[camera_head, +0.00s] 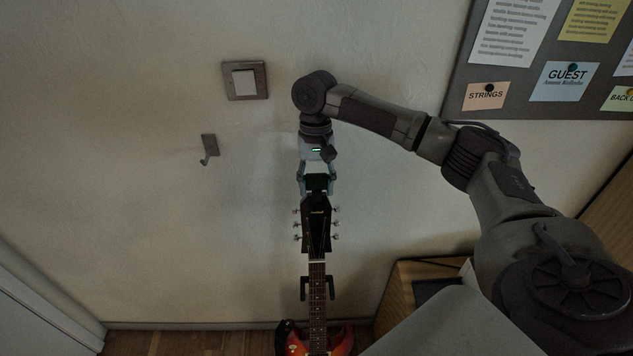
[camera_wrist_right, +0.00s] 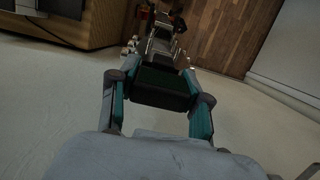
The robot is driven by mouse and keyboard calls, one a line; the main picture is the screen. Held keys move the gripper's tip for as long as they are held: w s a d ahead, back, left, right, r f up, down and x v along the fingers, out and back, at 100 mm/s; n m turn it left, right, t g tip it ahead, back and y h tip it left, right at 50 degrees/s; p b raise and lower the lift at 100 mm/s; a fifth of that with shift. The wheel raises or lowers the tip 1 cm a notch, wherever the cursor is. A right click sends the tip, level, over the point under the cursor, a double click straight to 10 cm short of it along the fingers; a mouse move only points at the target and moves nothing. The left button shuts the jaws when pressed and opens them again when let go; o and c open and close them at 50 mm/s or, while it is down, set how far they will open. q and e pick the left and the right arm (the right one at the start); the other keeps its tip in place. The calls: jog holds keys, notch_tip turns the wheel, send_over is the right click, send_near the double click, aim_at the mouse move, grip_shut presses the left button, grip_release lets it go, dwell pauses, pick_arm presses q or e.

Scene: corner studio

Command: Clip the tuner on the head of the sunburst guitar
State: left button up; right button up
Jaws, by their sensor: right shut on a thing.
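The sunburst guitar (camera_head: 317,338) stands upright near the wall, its neck rising to a dark head (camera_head: 316,228) with tuning pegs on both sides. My right gripper (camera_head: 317,190) points down right above the head. It is shut on the tuner (camera_head: 317,183), a small dark block. In the right wrist view the tuner (camera_wrist_right: 160,88) sits between the two fingers of the gripper (camera_wrist_right: 158,100), with the guitar head partly hidden beyond it. The tuner's lower edge meets or overlaps the top of the head; I cannot tell whether it is clipped there. My left gripper is not in view.
A guitar hanger (camera_head: 304,288) is behind the neck. A light switch (camera_head: 245,80) and an empty wall hook (camera_head: 209,148) are on the wall at left. A pinboard (camera_head: 545,105) hangs at upper right. A wooden cabinet (camera_head: 400,290) stands right of the guitar.

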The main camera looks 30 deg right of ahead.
jog(key=shift+f, duration=0.25)
jog(key=o, duration=1)
jog(key=shift+o, duration=0.2)
jog(key=v, duration=1.2)
jog(key=shift+f, duration=0.1)
